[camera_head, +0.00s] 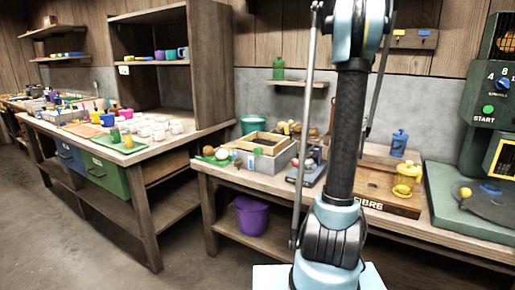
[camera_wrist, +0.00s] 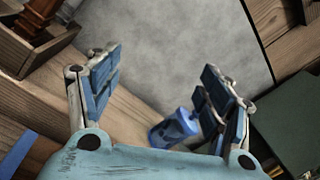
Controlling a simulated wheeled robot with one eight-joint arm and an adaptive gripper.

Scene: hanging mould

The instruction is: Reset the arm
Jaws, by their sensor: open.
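My gripper (camera_wrist: 160,92) is open in the wrist view, its two blue-padded fingers wide apart. Nothing is held between the pads. A blue bottle (camera_wrist: 175,128) shows beyond the gripper, close to the right finger in the picture; I cannot tell the gap from this view. The same blue bottle (camera_head: 399,143) stands upright on the workbench in the head view. My arm rises through the middle of the head view and runs out at the top, so the gripper is out of that view.
A yellow jar (camera_head: 407,180) stands on a wooden board near the green machine (camera_head: 490,110) at right. A grey box (camera_head: 265,160), a scale and small items crowd the workbench (camera_head: 232,175). Left, another table (camera_head: 60,130) holds cups and a green tray (camera_head: 118,146). Floor is clear at lower left.

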